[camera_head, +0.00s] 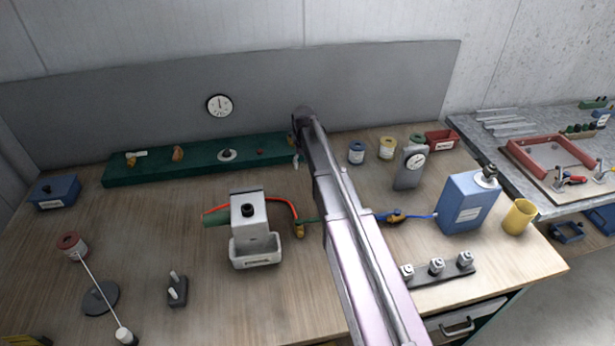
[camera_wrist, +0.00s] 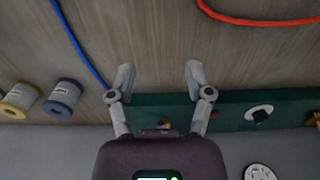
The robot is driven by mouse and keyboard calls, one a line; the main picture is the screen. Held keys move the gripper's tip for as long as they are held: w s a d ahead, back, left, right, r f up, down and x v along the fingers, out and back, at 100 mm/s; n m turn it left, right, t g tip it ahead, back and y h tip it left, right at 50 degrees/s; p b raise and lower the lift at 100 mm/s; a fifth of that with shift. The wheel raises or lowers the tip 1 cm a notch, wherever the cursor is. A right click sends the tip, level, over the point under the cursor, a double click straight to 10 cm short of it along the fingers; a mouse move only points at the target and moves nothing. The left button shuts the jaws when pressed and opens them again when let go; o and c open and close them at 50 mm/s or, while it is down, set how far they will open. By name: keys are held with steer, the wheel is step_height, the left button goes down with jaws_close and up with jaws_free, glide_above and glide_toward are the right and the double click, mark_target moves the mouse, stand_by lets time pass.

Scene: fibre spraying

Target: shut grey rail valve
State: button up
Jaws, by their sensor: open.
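The green rail (camera_head: 200,165) runs along the back of the bench; it also shows in the wrist view (camera_wrist: 235,103). My gripper (camera_wrist: 160,74) is open and empty, its two grey fingers spread apart near the rail. A small brass-coloured fitting (camera_wrist: 165,124) on the rail shows between the finger bases, partly hidden by my gripper; no handle is clear on it. In the head view my arm covers the rail's right end. At the rail's left end is a brass valve with a pale lever (camera_head: 136,155). I cannot tell for certain which is the grey valve.
Along the rail are an orange-brown fitting (camera_head: 178,153) and a white disc with a dark knob (camera_head: 227,155). A white machine (camera_head: 248,215) with an orange hose stands mid-bench. Spools (camera_head: 387,148) and a blue canister (camera_head: 468,205) are at the right.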

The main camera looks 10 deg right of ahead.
steer(key=shift+s+f+b, duration=0.2)
steer(key=shift+s+f, duration=0.05)
steer(key=shift+s, duration=0.5)
steer(key=shift+s+f+b, duration=0.15)
steer(key=shift+s+f, duration=0.05)
steer(key=shift+s, duration=0.55)
